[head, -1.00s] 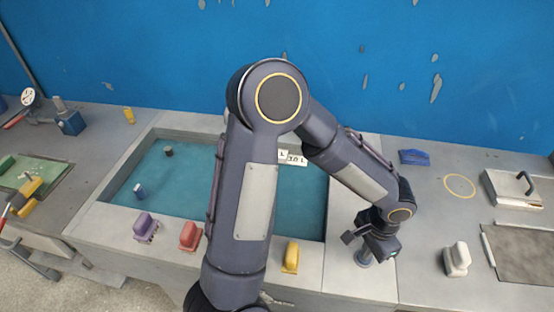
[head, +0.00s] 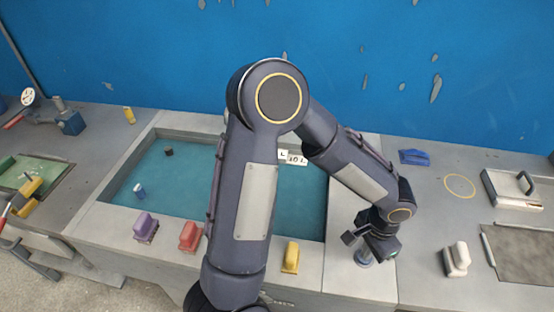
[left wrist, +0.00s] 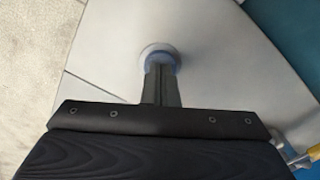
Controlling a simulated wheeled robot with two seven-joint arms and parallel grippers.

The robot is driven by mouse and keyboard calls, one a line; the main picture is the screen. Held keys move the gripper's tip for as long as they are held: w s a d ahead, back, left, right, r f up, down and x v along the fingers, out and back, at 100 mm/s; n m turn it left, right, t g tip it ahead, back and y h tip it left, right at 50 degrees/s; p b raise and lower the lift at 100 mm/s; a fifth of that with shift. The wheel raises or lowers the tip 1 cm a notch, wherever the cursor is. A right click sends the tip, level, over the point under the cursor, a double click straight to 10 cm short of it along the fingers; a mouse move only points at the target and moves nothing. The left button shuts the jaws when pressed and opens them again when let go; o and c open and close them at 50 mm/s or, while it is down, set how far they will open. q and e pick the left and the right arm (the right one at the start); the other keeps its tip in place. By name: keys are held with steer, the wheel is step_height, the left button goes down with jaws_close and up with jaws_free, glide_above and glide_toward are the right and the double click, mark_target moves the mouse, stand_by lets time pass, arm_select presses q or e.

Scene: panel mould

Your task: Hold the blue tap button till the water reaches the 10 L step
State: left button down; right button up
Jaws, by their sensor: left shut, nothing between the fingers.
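The basin (head: 190,134) holds teal water (head: 190,185). A white step label reading 10 L (head: 297,159) shows at its back, partly hidden by my left arm. I cannot tell exactly where the water line meets it. My left gripper (head: 362,254) is shut and points down at the blue tap button (head: 361,262) on the counter right of the basin. In the left wrist view, the shut fingertips (left wrist: 160,62) are over the blue button (left wrist: 160,53) and cover most of it. They appear to touch it; how far it is pressed is unclear. My right gripper is out of view.
Purple (head: 146,227), red (head: 190,236) and yellow (head: 290,257) handled blocks stand along the basin's front rim. A white one (head: 457,258) stands to the right. A small blue-and-white object (head: 139,191) and a dark one (head: 168,152) are in the basin.

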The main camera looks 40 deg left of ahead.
arm_select(q)
steer(key=shift+r+p, duration=2.5)
steer(key=shift+r, duration=1)
